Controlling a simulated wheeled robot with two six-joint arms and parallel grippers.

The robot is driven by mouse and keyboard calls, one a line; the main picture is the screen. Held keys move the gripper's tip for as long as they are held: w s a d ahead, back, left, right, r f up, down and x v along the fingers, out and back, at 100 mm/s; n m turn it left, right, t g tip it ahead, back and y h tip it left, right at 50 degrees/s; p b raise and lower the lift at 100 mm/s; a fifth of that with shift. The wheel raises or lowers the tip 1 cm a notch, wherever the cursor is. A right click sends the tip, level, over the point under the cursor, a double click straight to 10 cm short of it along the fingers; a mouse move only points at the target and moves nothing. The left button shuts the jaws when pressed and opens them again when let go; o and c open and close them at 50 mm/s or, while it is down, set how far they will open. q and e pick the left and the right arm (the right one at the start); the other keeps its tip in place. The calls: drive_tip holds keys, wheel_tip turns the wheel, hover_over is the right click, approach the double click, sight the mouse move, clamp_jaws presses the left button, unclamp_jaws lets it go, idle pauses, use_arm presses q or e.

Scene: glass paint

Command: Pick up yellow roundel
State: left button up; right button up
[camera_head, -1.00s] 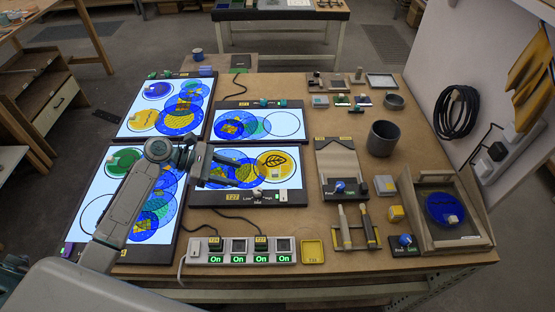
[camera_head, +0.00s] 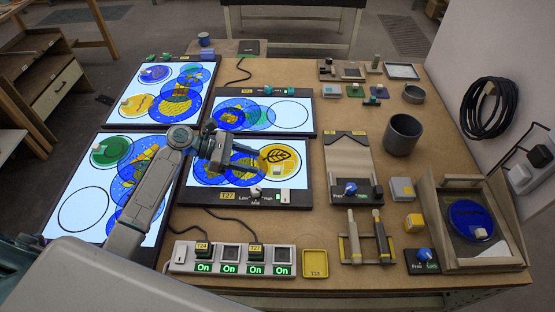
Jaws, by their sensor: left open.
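A yellow roundel with a dark leaf drawing (camera_head: 286,157) lies on the right part of the near middle light panel (camera_head: 213,190). A pale block (camera_head: 268,173) sits on its lower left part. Another yellow roundel (camera_head: 135,107), also with a pale block on it, lies on the far left panel (camera_head: 150,75). My left gripper (camera_head: 258,164) is open. Its fingers point right, with the tips at the left edge of the leaf roundel, close to the pale block. Whether they touch it I cannot tell. My right gripper is out of view.
A power strip (camera_head: 190,268) and a yellow tray (camera_head: 315,263) lie along the front. A grey cup (camera_head: 403,135) and a wooden frame holding a blue roundel (camera_head: 468,218) stand to the right. Bare tabletop (camera_head: 300,220) shows between panel and strip.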

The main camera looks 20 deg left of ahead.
sight(277, 168)
use_arm(q)
drive_tip(key=shift+w+d, duration=0.1)
drive_tip(key=shift+d, duration=0.6)
drive_tip(key=shift+w+d+f, duration=0.25)
drive_tip(key=shift+d+f, duration=0.15)
drive_tip(key=shift+d, duration=0.1)
drive_tip(key=shift+w+d+f+p, duration=0.1)
drive_tip(key=shift+d+p, duration=0.15)
drive_tip(key=shift+p, duration=0.2)
drive_tip(key=p+x, duration=0.2)
drive_tip(key=x, duration=0.2)
drive_tip(key=shift+f, duration=0.1)
drive_tip(key=shift+d+f, duration=0.2)
drive_tip(key=shift+d, duration=0.05)
drive_tip(key=shift+a, duration=0.1)
drive_tip(key=c, duration=0.9)
clamp_jaws()
drive_tip(key=shift+r, duration=0.2)
